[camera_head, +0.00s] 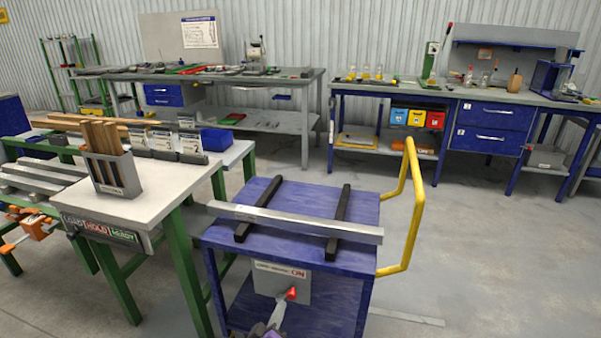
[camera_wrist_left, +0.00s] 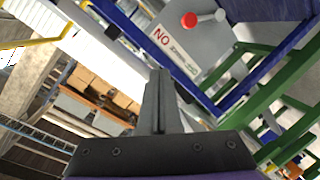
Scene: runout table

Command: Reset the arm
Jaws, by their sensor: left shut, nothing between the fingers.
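My left gripper (camera_head: 279,314) comes in at the bottom of the head view, in front of the blue cart (camera_head: 290,262). Its narrow fingers are shut with nothing between them, and they also show closed in the left wrist view (camera_wrist_left: 158,80). A grey box (camera_head: 268,284) on the cart's front carries a red-knobbed lever (camera_head: 292,293), close to the fingertips in the head view. In the left wrist view the lever's red knob (camera_wrist_left: 189,19) is apart from the fingers. My right gripper is not in view.
A long metal bar (camera_head: 300,222) lies across two black rails on the cart, which has a yellow handle (camera_head: 413,205). A white-topped bench (camera_head: 150,195) with green legs stands left, holding a grey bin (camera_head: 117,175). The floor (camera_head: 500,260) at right is clear.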

